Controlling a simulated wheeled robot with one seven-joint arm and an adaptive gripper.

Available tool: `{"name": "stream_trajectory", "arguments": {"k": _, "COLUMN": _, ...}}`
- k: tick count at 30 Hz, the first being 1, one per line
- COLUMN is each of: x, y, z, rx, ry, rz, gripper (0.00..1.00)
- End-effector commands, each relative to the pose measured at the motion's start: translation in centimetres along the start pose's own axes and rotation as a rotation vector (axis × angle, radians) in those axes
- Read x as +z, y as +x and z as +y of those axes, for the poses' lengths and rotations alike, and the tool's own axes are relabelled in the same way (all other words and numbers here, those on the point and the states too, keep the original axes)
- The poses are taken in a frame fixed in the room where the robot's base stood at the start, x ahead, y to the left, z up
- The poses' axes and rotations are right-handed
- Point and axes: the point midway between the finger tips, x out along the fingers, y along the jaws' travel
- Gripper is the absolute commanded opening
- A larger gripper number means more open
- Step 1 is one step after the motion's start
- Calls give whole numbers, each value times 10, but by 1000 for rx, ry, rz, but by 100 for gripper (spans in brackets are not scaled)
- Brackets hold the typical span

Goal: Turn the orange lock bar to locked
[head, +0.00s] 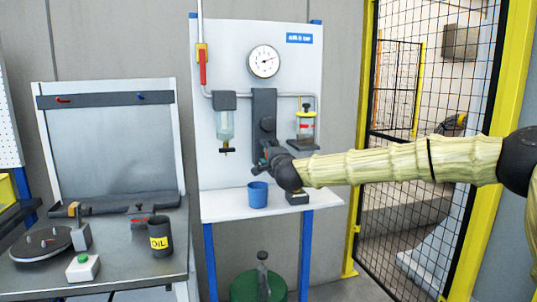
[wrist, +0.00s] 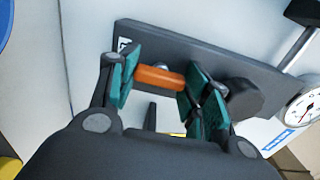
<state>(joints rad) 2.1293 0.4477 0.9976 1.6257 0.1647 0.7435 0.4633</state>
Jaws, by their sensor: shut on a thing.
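The orange lock bar (wrist: 160,77) shows in the wrist view as a short orange piece in front of a dark grey plate (wrist: 208,62). My gripper (wrist: 160,86) is shut on it, with one green pad at each end of the visible orange part. The pads hide the bar's ends. In the head view my gripper (head: 268,160) is at the lower end of the dark upright plate (head: 264,98) on the white panel, and the bar is hidden there. A dark round knob (wrist: 243,99) sits on the plate beside the right finger.
A pressure gauge (head: 264,62) is above the plate. A clear bowl unit (head: 225,125) hangs to the left and a yellow-labelled one (head: 305,125) to the right. A blue cup (head: 258,195) stands on the white shelf (head: 225,208) below my gripper.

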Motion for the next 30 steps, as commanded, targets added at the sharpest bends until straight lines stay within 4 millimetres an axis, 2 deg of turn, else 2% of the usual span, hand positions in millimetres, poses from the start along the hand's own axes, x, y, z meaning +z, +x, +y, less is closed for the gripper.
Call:
{"name": "stream_trajectory", "arguments": {"k": 1, "x": -2, "y": 0, "z": 1, "rx": 1, "ry": 1, "rz": 2, "gripper": 54}}
{"name": "stream_trajectory", "arguments": {"k": 4, "x": -1, "y": 0, "z": 1, "rx": 1, "ry": 1, "rz": 2, "gripper": 70}}
{"name": "stream_trajectory", "arguments": {"k": 17, "x": 0, "y": -5, "z": 0, "rx": 0, "ry": 0, "rz": 0, "gripper": 70}}
{"name": "stream_trajectory", "arguments": {"k": 23, "x": -1, "y": -32, "z": 0, "rx": 0, "ry": 0, "rz": 0, "gripper": 70}}
{"name": "stream_trajectory", "arguments": {"k": 30, "x": -1, "y": -77, "z": -1, "rx": 0, "ry": 1, "rz": 0, "gripper": 70}}
